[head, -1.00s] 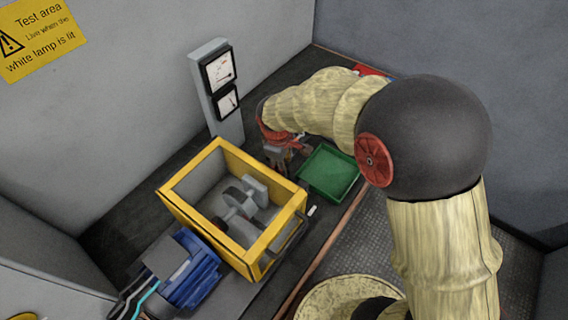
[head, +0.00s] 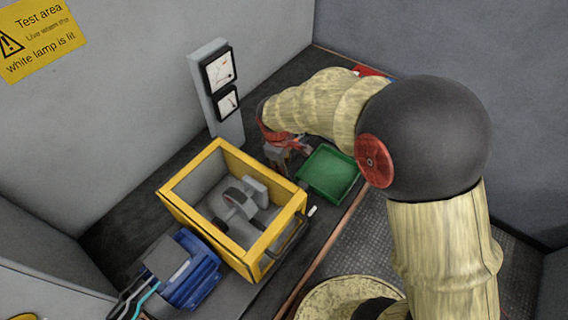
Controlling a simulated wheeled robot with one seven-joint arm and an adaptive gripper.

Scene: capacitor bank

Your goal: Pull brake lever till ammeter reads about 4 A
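Two meters with white dials stand on a grey post, an upper meter (head: 220,70) and a lower meter (head: 227,102). Their scale marks are too small to read, and I cannot tell which is the ammeter. My gripper (head: 288,142) is low over the bench, right of the post and behind the yellow frame. It is beside a small grey-brown block (head: 277,154). My arm covers part of this spot. The brake lever is not clearly visible, and I cannot tell whether my fingers are around it.
A yellow open-topped frame (head: 183,204) encloses a grey shaft and wheel (head: 237,198). A blue motor (head: 190,283) stands in front of it. A green tray (head: 328,172) lies just right of my gripper. A red item (head: 370,71) lies at the back.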

